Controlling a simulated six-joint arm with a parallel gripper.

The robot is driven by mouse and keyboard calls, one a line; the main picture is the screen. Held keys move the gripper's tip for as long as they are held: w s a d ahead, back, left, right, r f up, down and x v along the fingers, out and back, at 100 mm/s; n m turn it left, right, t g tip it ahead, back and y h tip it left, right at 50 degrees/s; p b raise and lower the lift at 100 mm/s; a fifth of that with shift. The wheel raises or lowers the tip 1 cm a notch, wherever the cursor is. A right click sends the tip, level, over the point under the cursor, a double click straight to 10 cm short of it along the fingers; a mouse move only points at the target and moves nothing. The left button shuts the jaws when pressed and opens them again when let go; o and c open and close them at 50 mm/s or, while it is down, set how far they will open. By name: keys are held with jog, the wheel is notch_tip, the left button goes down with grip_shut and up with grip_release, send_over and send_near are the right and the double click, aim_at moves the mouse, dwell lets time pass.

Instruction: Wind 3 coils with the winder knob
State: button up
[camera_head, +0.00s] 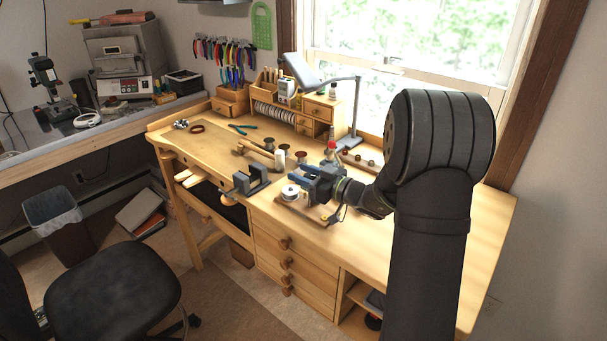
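A small winder (322,214) stands on a wooden base on the workbench, right of the middle of its front edge. A white round part (290,190) shows at its left end. My blue-grey gripper (303,187) is down at the winder, right behind the white part. My arm comes in from the right. The winder knob cannot be made out; my gripper may hide it. I cannot tell whether the fingers are shut on anything. No separate finished coil can be made out.
A grey vise (250,181) sits close left of the winder at the bench edge. Several spools, including a dark one (301,157), stand just behind. A desk lamp (353,112) and wooden drawers (314,110) are at the back. The bench's left part (205,152) is mostly clear.

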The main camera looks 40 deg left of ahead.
jog(key=c, duration=0.6)
jog(key=shift+w+m+t, duration=0.15)
jog(key=shift+m+t, duration=0.65)
jog(key=shift+t, duration=0.5)
jog(key=shift+c, duration=0.2)
jog(key=o, duration=1)
jog(key=shift+d, duration=0.1)
jog(key=d, duration=1.7)
jog(key=shift+s+d, duration=0.1)
jog(key=shift+s, duration=0.3)
